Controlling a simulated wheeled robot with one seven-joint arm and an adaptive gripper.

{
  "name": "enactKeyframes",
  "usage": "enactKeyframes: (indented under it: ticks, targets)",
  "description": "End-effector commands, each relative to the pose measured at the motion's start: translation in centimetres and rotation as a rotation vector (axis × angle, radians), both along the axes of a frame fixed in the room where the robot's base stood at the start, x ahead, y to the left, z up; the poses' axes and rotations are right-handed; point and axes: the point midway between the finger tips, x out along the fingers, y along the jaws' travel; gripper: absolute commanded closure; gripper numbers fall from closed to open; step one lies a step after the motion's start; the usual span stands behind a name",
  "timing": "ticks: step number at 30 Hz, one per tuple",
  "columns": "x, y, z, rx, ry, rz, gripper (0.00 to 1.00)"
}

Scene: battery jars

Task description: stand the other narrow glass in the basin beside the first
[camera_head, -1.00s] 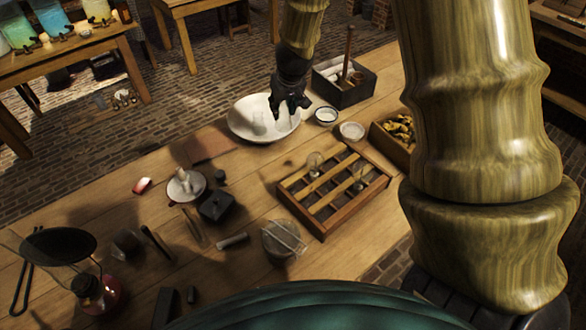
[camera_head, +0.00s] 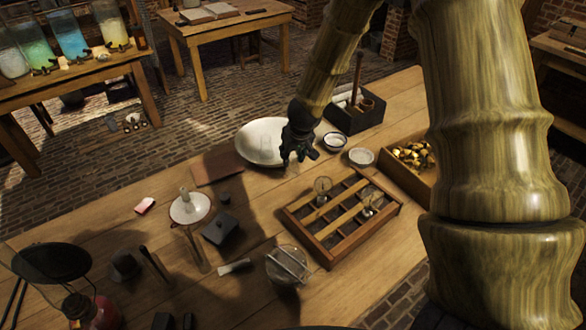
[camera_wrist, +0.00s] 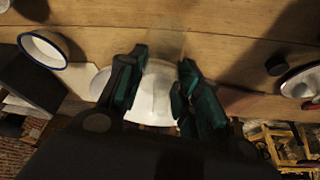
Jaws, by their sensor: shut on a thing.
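The white basin (camera_head: 256,140) stands near the far edge of the table, its right side partly hidden by my gripper. My gripper (camera_head: 297,160) is over the table at the basin's near right rim. In the wrist view my gripper (camera_wrist: 163,75) is shut on a narrow clear glass (camera_wrist: 166,42), seen faintly between the fingertips. The basin (camera_wrist: 152,104) shows behind and between the fingers there. I cannot clearly make out a glass inside the basin now.
Two small enamel bowls (camera_head: 335,141) (camera_head: 361,157) stand to the right of my gripper. A dark box (camera_head: 353,116) is behind them. A slatted wooden rack (camera_head: 330,256) with glass bulbs lies in front. A brown mat (camera_head: 217,168) lies left.

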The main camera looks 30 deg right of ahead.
Motion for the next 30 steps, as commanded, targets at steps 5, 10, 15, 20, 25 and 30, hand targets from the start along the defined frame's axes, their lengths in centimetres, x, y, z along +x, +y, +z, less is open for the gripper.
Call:
enactKeyframes:
  ticks: [5, 10, 15, 20, 25, 30]
  targets:
    - [0.1, 0.1, -1.2, 0.001, 0.000, 0.001, 1.00]
    - [0.0, 0.0, -1.8, 0.001, 0.000, 0.000, 1.00]
    - [0.0, 0.0, -3.4, 0.002, 0.001, 0.000, 1.00]
    - [0.0, 0.0, -4.7, 0.002, 0.000, 0.001, 1.00]
    - [0.0, 0.0, -5.1, 0.000, -0.001, 0.001, 1.00]
    - [0.0, 0.0, -5.1, -0.001, -0.001, 0.001, 1.00]
